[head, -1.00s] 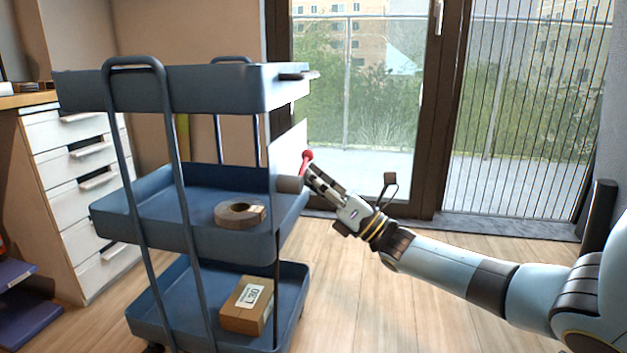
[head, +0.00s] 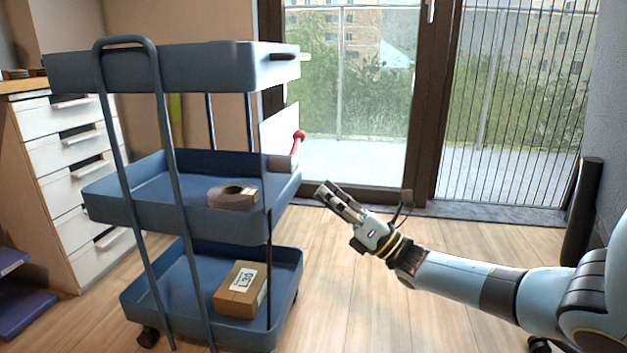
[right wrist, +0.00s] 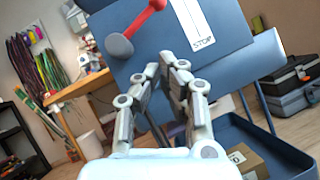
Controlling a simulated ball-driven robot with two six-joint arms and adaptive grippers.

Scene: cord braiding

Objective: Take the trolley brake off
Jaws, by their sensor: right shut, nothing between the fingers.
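The blue three-shelf trolley (head: 150,68) stands left of centre in the head view. Its brake is a red lever with a round knob (head: 299,135) on a grey hub (head: 280,162), at the trolley's right end. In the right wrist view the red lever (right wrist: 142,22) slants up and right from the grey hub (right wrist: 119,46), beside a white plate marked STOP (right wrist: 203,40). My right gripper (head: 324,192) is shut and empty, below and right of the lever, apart from it. Its fingertips (right wrist: 168,68) show below the hub in the wrist view. My left gripper is out of view.
White drawers (head: 70,185) stand to the left. Glass doors (head: 350,110) are behind.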

